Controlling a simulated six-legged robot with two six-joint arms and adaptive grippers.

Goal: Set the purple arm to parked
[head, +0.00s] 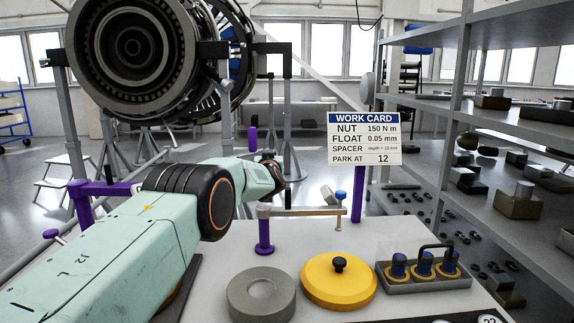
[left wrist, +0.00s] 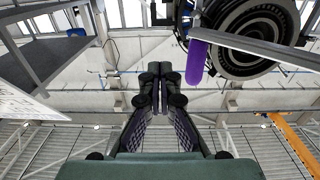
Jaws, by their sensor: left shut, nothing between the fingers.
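A purple upright grip (head: 252,139) stands just behind my left gripper in the head view. In the left wrist view a purple cylinder (left wrist: 196,62) hangs by a grey bar (left wrist: 262,48), right of the fingers and apart from them. A purple post (head: 78,202) with a purple bar stands at the left, partly hidden by my arm. Another purple post (head: 265,236) carries a beige bar (head: 305,211) with a blue knob. My left gripper (head: 277,172) is shut and empty above the table; its fingers (left wrist: 160,92) meet in the left wrist view. My right gripper is out of view.
The work card (head: 364,139) reads "PARK AT 12". A grey ring (head: 261,294), a yellow lid (head: 338,281) and a tray (head: 425,286) of blue-topped parts occupy the table (head: 315,240). A turbofan (head: 140,50) is behind; shelves (head: 510,90) stand right.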

